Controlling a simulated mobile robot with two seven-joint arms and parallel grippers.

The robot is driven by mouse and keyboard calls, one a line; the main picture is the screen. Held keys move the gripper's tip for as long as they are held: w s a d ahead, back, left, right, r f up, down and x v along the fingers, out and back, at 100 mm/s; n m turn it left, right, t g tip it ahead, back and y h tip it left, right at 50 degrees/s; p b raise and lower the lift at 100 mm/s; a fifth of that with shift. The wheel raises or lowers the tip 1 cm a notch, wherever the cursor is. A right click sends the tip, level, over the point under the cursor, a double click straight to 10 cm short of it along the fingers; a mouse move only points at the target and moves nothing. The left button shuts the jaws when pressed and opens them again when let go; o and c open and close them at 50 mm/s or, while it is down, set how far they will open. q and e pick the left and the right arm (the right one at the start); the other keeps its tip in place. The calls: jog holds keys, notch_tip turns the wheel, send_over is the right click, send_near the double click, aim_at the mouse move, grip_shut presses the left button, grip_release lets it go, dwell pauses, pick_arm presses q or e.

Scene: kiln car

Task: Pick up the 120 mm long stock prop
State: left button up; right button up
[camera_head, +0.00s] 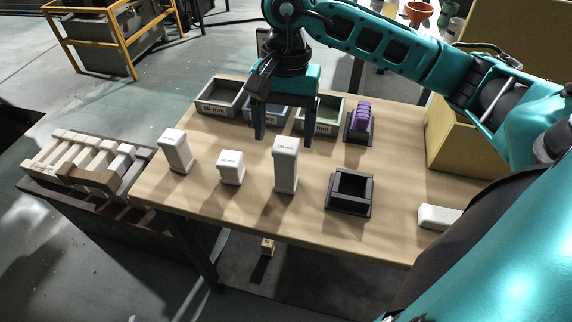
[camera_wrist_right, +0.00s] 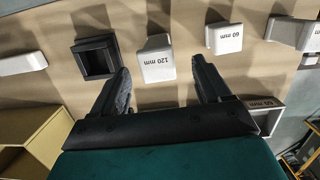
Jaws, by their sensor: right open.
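The 120 mm stock prop (camera_head: 285,180) is a tall white block standing upright on the table, its label on top. In the right wrist view its labelled top (camera_wrist_right: 156,61) lies ahead of the fingertips, roughly centred between them. My right gripper (camera_head: 284,138) is open and empty, pointing down, and appears behind the prop in the head view; its spread fingers also show in the right wrist view (camera_wrist_right: 160,72). The shorter 60 mm prop (camera_head: 231,168) stands to the left of the 120 mm prop, and another white prop (camera_head: 176,151) stands farther left. My left gripper is not in view.
A black square holder (camera_head: 348,206) sits right of the 120 mm prop. Labelled trays (camera_head: 221,111) line the back, beside a holder of purple pieces (camera_head: 359,120). A white block (camera_head: 438,216) lies at the right. A yellowish box (camera_head: 455,145) bounds the right side.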

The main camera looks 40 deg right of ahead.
aim_at(285, 158)
jog(key=f, duration=0.7)
jog(key=shift+s+a, duration=0.1)
jog(key=shift+s, duration=0.25)
jog(key=shift+r, duration=0.1)
jog(key=c, duration=1.2)
